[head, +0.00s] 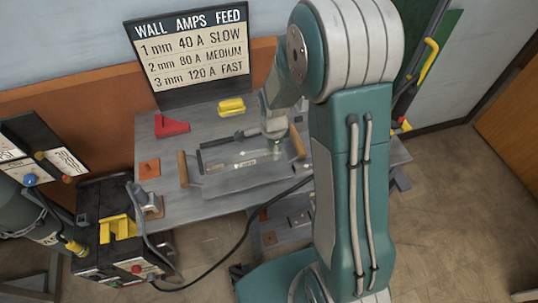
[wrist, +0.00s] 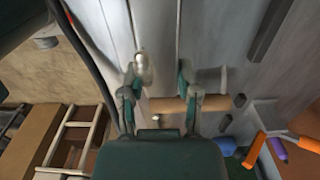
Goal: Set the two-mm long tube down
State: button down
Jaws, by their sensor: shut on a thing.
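My gripper (wrist: 158,82) shows two teal fingers, one on each side of a long grey piece, which I take to be the two-mm long tube (wrist: 157,38). The fingers are shut on it near its end, and it runs away from the camera. Whether it touches the surface below cannot be told. In the head view my gripper (head: 276,147) is low over the right part of the grey tray (head: 215,186), near its right wooden handle. The tube is hard to tell from the tray there.
The tray's right handle (head: 298,142) is close to my gripper; its left handle (head: 183,168) is clear. A red block (head: 172,126) and a yellow block (head: 231,106) lie on the grey table behind. A sign (head: 190,55) stands at the back. A black cable crosses in front.

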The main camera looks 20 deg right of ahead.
aim_at(272, 161)
jog(key=shift+w+d+f, duration=0.4)
jog(key=shift+d+f, duration=0.05)
jog(key=shift+d, duration=0.1)
notch_tip(272, 161, down, 3)
jog(key=shift+w+a+f, duration=0.1)
jog(key=shift+a+f, duration=0.15)
jog(key=shift+a, duration=0.4)
jog(key=c, duration=0.6)
grip_release()
jog(key=shift+d, duration=0.1)
jog(key=shift+o, duration=1.4)
jog(key=shift+d, duration=0.45)
jog(key=shift+a, duration=0.1)
